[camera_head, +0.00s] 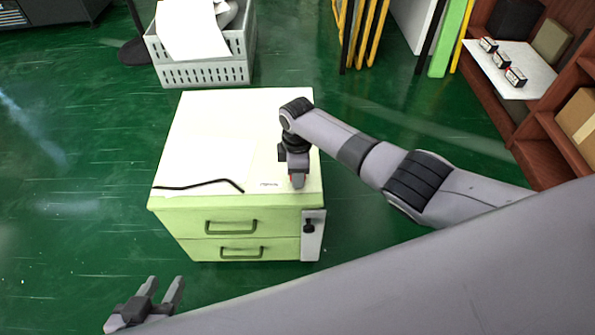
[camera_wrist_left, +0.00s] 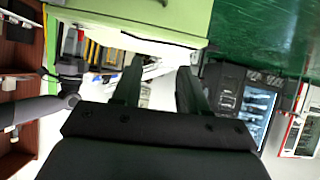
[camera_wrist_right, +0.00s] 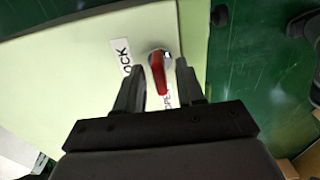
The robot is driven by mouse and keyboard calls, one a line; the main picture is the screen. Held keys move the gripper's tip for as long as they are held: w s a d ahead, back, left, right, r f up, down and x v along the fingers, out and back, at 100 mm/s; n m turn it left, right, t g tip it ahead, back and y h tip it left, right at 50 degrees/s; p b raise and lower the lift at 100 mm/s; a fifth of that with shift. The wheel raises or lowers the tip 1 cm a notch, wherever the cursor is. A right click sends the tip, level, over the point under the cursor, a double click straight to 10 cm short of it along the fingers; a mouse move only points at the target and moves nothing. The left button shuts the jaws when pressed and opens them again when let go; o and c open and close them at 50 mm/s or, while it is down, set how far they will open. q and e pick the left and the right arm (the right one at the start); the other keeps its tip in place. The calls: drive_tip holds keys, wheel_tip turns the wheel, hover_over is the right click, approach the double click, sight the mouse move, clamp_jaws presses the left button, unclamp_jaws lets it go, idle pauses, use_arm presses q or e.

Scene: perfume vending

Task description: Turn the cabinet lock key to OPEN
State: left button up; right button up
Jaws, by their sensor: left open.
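The pale green cabinet (camera_head: 190,215) stands in the middle of the head view. The red key (camera_wrist_right: 158,72) is on its top surface, in a round metal lock in the right wrist view. Its handle points down the picture, beside the partly hidden OPEN label (camera_wrist_right: 168,93). The LOCK label (camera_wrist_right: 123,56) is left of it. My right gripper (camera_wrist_right: 160,74) is open, with one finger on each side of the handle and visible gaps. In the head view my right gripper (camera_head: 297,182) hides most of the key. My left gripper (camera_head: 167,284) is open and empty, left of the cabinet's front.
The cabinet has two drawer handles (camera_head: 231,227) and a white side plate with a black knob (camera_head: 309,227). A black cord (camera_head: 200,184) lies on top. A grey crate (camera_head: 205,74) stands behind. Shelves with small boxes (camera_head: 515,77) are at right. Green floor is clear at left.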

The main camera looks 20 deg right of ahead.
wheel_tip(320, 180, up, 3)
drive_tip(key=shift+f+p, duration=0.15)
drive_tip(key=shift+p, duration=0.55)
wheel_tip(320, 180, up, 4)
drive_tip(key=shift+f+p, duration=0.2)
drive_tip(key=shift+p, duration=0.6)
drive_tip(key=shift+r, duration=0.35)
use_arm(q)
drive_tip(key=shift+s+a+f+n+g+y, duration=0.2)
drive_tip(key=shift+s+a+f, duration=0.2)
drive_tip(key=shift+a, duration=0.25)
drive_tip(key=shift+s+a+f+n+g+y, duration=0.2)
drive_tip(key=shift+s+a+f, duration=0.05)
drive_tip(key=shift+s+a, duration=0.3)
drive_tip(key=shift+w+r, duration=0.1)
drive_tip(key=shift+w, duration=0.1)
use_arm(e)
drive_tip(key=shift+f, duration=0.1)
